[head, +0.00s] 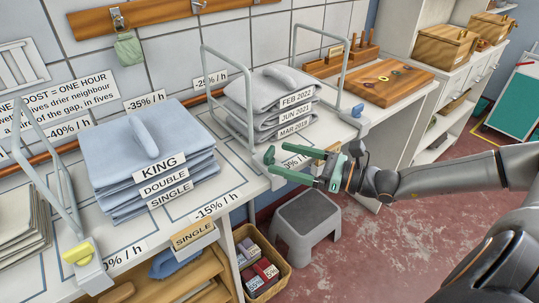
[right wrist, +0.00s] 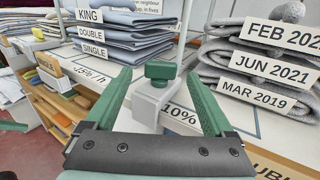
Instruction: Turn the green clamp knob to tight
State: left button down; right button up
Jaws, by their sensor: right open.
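The green clamp knob (head: 269,154) sits at the front edge of the shelf, at the foot of a metal hoop divider. In the right wrist view the knob (right wrist: 160,70) stands on a pale grey clamp body (right wrist: 152,100). My right gripper (head: 300,168) is open at the shelf edge, in front of the knob. In the right wrist view its green fingers (right wrist: 158,78) spread to either side of the knob, with clear gaps and no visible contact. A green piece at that view's left edge (right wrist: 12,126) may be part of my left gripper; its jaws cannot be made out.
A yellow knob (head: 77,252) and a blue knob (head: 357,110) sit on other dividers. Folded blue linens (head: 150,150) lie left of the green knob, grey ones (head: 270,95) to its right. A grey step stool (head: 305,218) and a basket (head: 262,262) stand below.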

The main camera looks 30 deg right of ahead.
aim_at(272, 155)
jog(key=shift+x, duration=2.25)
jog(key=c, duration=1.4)
